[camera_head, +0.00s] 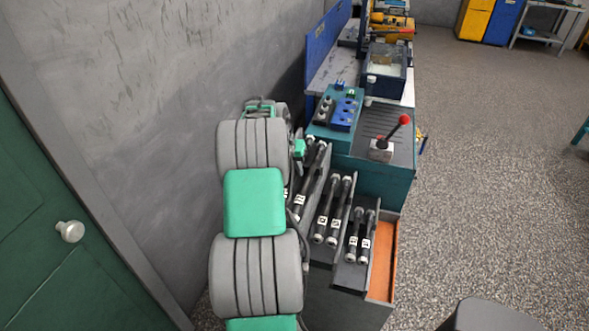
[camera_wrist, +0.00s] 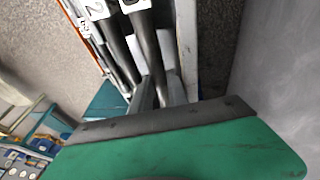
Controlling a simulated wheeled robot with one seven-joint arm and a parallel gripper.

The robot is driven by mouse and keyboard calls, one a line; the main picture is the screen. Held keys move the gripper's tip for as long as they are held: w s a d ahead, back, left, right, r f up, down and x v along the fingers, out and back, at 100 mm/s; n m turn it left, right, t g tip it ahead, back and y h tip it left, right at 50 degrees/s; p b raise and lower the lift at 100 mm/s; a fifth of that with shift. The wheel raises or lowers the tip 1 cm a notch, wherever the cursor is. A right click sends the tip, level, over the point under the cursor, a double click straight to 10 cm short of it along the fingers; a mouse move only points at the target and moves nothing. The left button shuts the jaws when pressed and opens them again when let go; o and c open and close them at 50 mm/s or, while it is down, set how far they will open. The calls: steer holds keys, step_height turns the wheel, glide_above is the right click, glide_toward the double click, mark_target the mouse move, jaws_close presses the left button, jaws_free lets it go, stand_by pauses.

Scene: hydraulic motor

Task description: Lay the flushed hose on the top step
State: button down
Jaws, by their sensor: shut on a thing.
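Black hoses with metal ends and white labels lie in pairs on a grey stepped rack. One pair (camera_head: 361,236) is on the right step, another (camera_head: 334,210) on the middle step. Further hoses (camera_head: 301,197) are at the left, on what looks like the highest step, partly hidden by my arm. My gripper (camera_head: 299,149) is over the far end of these left hoses, mostly hidden by my arm. In the wrist view its green, dark-edged jaw (camera_wrist: 165,128) crosses a hose (camera_wrist: 167,62). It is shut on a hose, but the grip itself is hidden. I cannot tell which hose was flushed.
A teal bench (camera_head: 385,180) with a red-knobbed lever (camera_head: 404,120) and a blue valve block (camera_head: 345,114) stands behind the rack. An orange tray (camera_head: 382,262) borders the rack's right side. A grey wall is close at left. Open floor lies at right.

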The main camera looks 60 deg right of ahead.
steer(key=shift+f+b, duration=0.4)
steer(key=shift+f, duration=0.15)
steer(key=c, duration=1.2)
jaws_free()
steer(key=shift+w, duration=0.1)
